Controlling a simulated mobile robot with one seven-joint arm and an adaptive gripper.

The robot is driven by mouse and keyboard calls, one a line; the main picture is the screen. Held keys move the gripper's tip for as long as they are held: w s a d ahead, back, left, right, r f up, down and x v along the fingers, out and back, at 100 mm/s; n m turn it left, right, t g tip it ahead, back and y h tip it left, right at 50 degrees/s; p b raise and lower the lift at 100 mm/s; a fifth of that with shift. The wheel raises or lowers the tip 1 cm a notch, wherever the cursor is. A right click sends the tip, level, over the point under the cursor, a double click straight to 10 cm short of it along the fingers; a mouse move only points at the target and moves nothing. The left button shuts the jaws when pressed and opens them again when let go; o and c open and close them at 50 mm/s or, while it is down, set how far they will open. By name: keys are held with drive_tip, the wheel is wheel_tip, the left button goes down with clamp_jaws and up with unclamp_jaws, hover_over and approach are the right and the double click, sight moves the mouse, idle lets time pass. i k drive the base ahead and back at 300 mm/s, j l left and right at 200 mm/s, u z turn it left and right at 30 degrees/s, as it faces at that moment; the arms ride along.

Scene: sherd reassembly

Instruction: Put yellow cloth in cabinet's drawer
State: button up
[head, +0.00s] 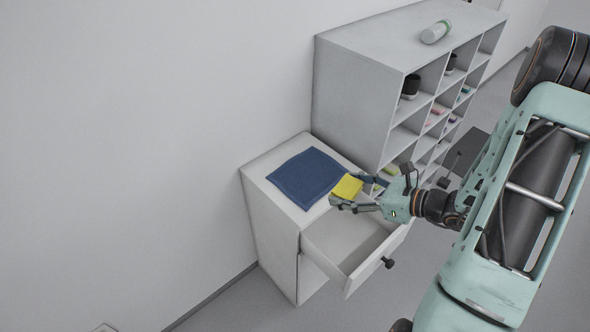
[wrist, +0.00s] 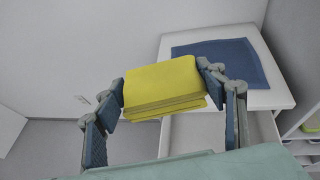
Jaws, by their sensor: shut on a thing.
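The yellow cloth (head: 347,187) is folded into a small layered block. My gripper (head: 354,193) is shut on it and holds it above the cabinet, near the inner side of the open drawer. In the wrist view the yellow cloth (wrist: 163,87) sits between the two fingers of my gripper (wrist: 165,95). The white cabinet (head: 270,225) stands against the wall. Its top drawer (head: 345,240) is pulled out, and the part of its inside that shows looks empty. In the wrist view the drawer (wrist: 195,135) lies below and beyond the cloth, partly hidden by my gripper.
A blue cloth (head: 307,178) lies flat on the cabinet top, and shows in the wrist view (wrist: 225,62). A taller grey shelf unit (head: 350,95) with several cubbies of small items stands behind the cabinet. A pale bottle (head: 435,32) lies on top of it.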

sight(334, 259)
drive_tip(key=i+j, duration=0.15)
drive_tip(key=j, duration=0.15)
drive_tip(key=i+j, duration=0.1)
drive_tip(key=j, duration=0.25)
drive_tip(key=i+j+z, duration=0.1)
drive_tip(key=i+j, duration=0.3)
drive_tip(key=j, duration=0.05)
